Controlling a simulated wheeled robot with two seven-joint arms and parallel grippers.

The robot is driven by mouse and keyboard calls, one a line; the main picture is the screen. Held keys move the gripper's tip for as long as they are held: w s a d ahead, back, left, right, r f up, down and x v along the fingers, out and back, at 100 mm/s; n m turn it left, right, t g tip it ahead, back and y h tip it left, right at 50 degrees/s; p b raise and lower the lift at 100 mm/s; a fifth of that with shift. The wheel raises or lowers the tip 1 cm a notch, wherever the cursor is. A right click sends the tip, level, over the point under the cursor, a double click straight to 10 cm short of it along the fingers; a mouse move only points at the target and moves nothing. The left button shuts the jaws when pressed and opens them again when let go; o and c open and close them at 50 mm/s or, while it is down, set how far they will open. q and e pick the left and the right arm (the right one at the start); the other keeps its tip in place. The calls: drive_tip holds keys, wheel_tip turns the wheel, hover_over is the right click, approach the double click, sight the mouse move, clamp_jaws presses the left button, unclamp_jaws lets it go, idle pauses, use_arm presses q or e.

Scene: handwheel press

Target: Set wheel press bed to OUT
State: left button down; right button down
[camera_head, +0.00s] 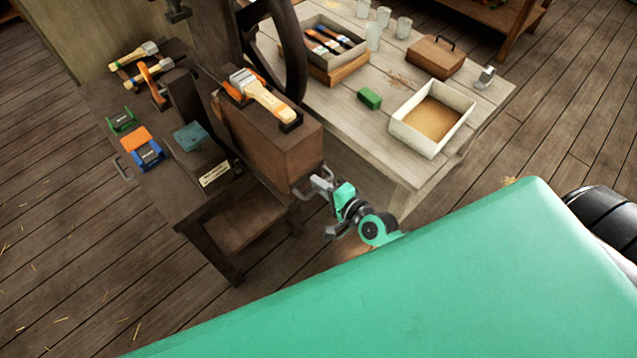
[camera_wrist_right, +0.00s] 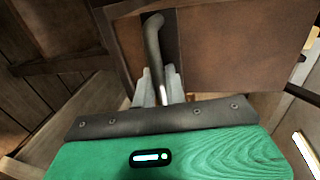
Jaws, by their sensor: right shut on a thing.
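The dark wooden press stands at the left of the head view, with its black handwheel (camera_head: 298,62) at the top. A brown box-like block (camera_head: 275,145), which looks like the press bed, juts out to the right. A grey metal handle (camera_head: 299,189) is on its front end. My right gripper (camera_head: 322,186) is at this handle; in the right wrist view its fingers (camera_wrist_right: 160,88) are shut on the handle's bar (camera_wrist_right: 153,40). The block's brown face (camera_wrist_right: 235,45) fills the upper right there. My left gripper is not in view.
A brush (camera_head: 262,95) lies on the block. A pale plank table (camera_head: 400,175) beside it carries a white-rimmed tray (camera_head: 437,112), a brown case (camera_head: 436,57) and jars. Brushes and small coloured items, including a blue one (camera_head: 148,153), lie on the press's left surface. Floor at left is clear.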

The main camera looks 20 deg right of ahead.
drive_tip(key=shift+s+f, duration=0.15)
drive_tip(key=shift+f, duration=0.05)
drive_tip(key=c, duration=1.6)
unclamp_jaws()
drive_tip(key=shift+o, duration=0.3)
drive_tip(key=shift+s+d+r, duration=0.1)
drive_tip(key=shift+s+r, duration=0.05)
drive_tip(key=b+v, duration=0.3)
drive_tip(key=v, duration=1.1)
